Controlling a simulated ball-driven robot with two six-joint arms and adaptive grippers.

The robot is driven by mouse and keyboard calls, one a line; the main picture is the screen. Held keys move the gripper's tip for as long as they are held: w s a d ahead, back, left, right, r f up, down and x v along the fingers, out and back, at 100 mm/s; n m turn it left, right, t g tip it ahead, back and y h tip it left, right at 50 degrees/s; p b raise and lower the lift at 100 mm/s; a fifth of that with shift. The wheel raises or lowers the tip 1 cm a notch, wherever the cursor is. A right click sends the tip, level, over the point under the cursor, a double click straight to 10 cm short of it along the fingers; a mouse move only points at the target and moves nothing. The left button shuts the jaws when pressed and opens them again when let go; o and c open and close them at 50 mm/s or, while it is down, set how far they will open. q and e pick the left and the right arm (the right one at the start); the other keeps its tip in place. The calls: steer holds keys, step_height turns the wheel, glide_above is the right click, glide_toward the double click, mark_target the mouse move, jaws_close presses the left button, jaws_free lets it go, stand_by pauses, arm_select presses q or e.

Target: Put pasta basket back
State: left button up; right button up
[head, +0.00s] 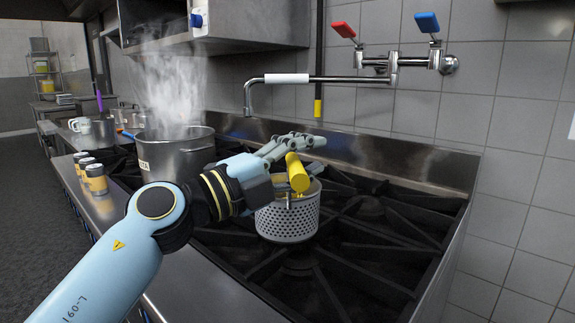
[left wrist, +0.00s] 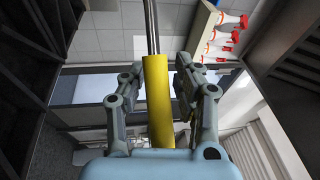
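The pasta basket (head: 288,222) is a perforated metal cylinder with a yellow handle (head: 297,173). It appears to rest upright on the black stove grate. My left gripper (head: 308,156) is at the handle above the basket and hides part of the basket's rim. In the left wrist view, the yellow handle (left wrist: 158,105) runs between the two spread fingers, with a visible gap on its right side. The fingers look open around it. A large metal pot (head: 178,158) stands to the left, steaming. My right gripper is not in view.
A wall faucet (head: 310,79) with a long spout hangs behind the basket. Several yellow cans (head: 96,178) stand on the steel counter edge (head: 205,287) at left. The front and right burners (head: 370,235) are clear.

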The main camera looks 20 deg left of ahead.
arm_select(q)
steer(key=b+v, duration=0.3)
steer(key=v, duration=0.9)
steer(key=shift+b, duration=0.3)
